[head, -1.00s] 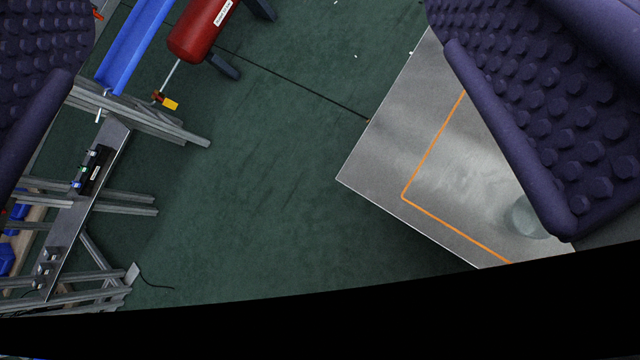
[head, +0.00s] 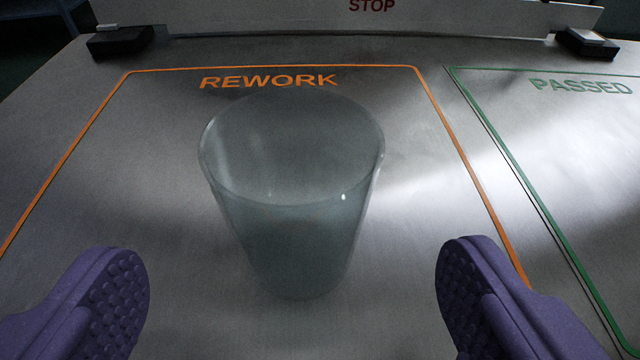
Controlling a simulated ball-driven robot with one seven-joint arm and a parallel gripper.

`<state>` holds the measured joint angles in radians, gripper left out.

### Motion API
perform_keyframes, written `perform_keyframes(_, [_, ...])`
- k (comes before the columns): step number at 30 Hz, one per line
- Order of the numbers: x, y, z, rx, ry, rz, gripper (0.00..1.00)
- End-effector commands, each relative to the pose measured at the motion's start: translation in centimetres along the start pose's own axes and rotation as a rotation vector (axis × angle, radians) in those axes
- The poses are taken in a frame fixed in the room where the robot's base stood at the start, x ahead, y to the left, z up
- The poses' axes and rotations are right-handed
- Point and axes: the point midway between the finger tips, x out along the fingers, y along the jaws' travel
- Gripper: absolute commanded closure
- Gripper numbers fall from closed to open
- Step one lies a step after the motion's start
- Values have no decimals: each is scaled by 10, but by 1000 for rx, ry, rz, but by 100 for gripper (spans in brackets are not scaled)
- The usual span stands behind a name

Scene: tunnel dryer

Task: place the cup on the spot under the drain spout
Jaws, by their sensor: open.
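A translucent grey-green cup (head: 293,235) stands upright on a metal table, inside the orange outline marked REWORK. It is wider at the rim than at the base and looks empty. My gripper (head: 293,300) is open, with one purple studded finger at the lower left and one at the lower right. The cup stands ahead of and between the fingers, with a clear gap on both sides. Neither finger touches it. The drain spout and the spot under it are not in view now.
The metal table (head: 170,160) is bare around the cup. A green-outlined area marked PASSED (head: 580,86) lies to the right. A raised plate marked STOP (head: 372,14) spans the back, with dark blocks (head: 120,41) (head: 586,44) near its ends.

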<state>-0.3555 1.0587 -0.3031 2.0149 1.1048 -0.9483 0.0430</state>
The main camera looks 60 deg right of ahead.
Motion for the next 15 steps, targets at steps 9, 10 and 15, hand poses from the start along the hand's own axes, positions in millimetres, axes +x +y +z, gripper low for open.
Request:
perform_keyframes(9, [46,1,7,1,-1,0,6])
perform_keyframes(10, [50,1,6,1,-1,0,6])
perform_keyframes(15, [53,0,3,0,-1,-2,6])
